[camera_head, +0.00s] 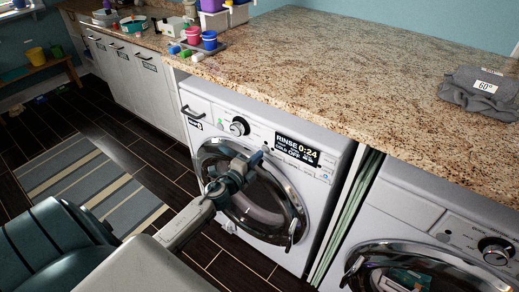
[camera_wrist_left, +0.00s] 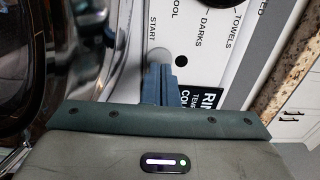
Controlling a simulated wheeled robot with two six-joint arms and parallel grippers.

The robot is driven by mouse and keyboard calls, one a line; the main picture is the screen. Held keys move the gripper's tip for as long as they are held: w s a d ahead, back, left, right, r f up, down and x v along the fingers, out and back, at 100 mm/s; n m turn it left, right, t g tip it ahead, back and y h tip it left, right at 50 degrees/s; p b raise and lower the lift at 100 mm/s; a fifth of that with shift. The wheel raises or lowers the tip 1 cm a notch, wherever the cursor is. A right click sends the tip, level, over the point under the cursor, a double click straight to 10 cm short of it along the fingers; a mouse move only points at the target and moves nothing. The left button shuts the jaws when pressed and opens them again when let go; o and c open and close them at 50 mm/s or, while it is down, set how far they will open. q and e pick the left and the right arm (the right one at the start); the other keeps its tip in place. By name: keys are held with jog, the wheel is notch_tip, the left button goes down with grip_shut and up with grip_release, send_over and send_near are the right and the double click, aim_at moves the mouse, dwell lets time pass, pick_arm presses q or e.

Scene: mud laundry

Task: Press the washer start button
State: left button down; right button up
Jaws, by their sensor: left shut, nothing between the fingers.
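The washer (camera_head: 215,108) is the white front-loader under the granite counter, with a round door (camera_head: 250,215). Its display (camera_head: 297,151) reads RINSE 0:24. My left gripper (camera_head: 262,153) is at the front of this washer, near the lower edge of its panel, between the door and the display. In the left wrist view the shut, empty fingers (camera_wrist_left: 160,84) are just below the grey round start button (camera_wrist_left: 158,57), under the START label. They overlap its lower edge; I cannot tell whether they touch it. In the head view the button is hidden. My right gripper is out of view.
A second front-loader (camera_head: 400,215) stands to the right, past a narrow gap. A folded grey cloth (camera_head: 480,95) with a 60° tag lies on the counter (camera_head: 330,70). Colored cups (camera_head: 209,39) stand at its back left. A striped rug (camera_head: 95,190) lies on the floor.

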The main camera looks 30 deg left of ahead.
aim_at(265, 148)
pick_arm(q)
jog(key=shift+w, duration=0.85)
jog(key=shift+w+r+p, duration=0.15)
jog(key=shift+w+p, duration=0.2)
jog(key=shift+w, duration=0.2)
jog(key=shift+r, duration=0.25)
jog(key=shift+f, duration=0.1)
